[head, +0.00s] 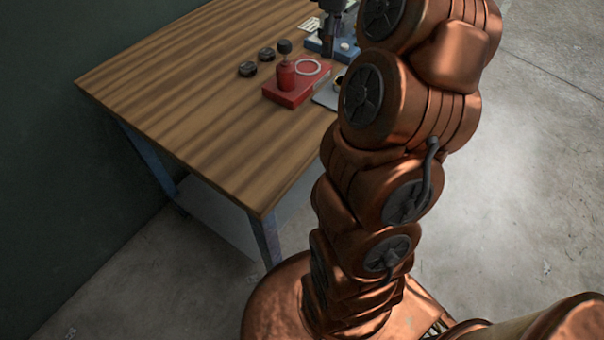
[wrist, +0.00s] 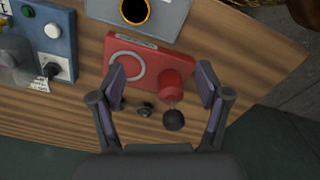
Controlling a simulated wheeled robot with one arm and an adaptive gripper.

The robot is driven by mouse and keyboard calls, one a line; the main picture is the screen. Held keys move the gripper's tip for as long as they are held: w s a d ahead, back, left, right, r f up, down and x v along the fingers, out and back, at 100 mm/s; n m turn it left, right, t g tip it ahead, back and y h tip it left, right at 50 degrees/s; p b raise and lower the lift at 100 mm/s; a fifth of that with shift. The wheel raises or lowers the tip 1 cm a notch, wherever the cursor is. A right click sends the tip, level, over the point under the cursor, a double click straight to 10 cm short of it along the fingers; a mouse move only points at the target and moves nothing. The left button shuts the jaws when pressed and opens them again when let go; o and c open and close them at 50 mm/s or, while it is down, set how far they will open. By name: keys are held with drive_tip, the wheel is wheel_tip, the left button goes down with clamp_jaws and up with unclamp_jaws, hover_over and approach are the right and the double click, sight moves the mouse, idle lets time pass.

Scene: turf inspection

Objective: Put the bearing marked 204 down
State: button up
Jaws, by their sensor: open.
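My gripper (wrist: 160,76) is open, with nothing between its fingertips; in the wrist view its fingers are spread over the red block (wrist: 122,46). The block carries a pale ring (wrist: 126,66) and a red cylinder (wrist: 171,84) with a black knob (wrist: 174,120). No mark 204 is readable, so I cannot tell which thing is the bearing. In the head view my arm partly hides the grey plate (head: 326,98).
Two small black round pieces (head: 247,69) (head: 266,54) lie on the wooden table (head: 190,90), left of the red block. A blue box (wrist: 48,38) with buttons and a switch stands beside the plate. The table's near left part is clear.

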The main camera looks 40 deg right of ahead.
drive_tip(key=s+a, duration=0.3)
drive_tip(key=a, duration=0.9)
drive_tip(key=s+a+f+m+g, duration=0.1)
drive_tip(key=s+a+f+m, duration=0.2)
drive_tip(key=s, duration=0.7)
drive_tip(key=s+a+f+m, duration=0.4)
drive_tip(key=s+a+f, duration=0.3)
drive_tip(key=s+a, duration=0.4)
drive_tip(key=shift+a+f+m+g, duration=0.15)
drive_tip(key=shift+a+m+g, duration=0.2)
drive_tip(key=shift+a, duration=0.35)
drive_tip(key=shift+s, duration=0.1)
wheel_tip(320, 180, up, 9)
drive_tip(key=p, duration=0.8)
drive_tip(key=shift+f+p, duration=0.15)
drive_tip(key=shift+p, duration=0.2)
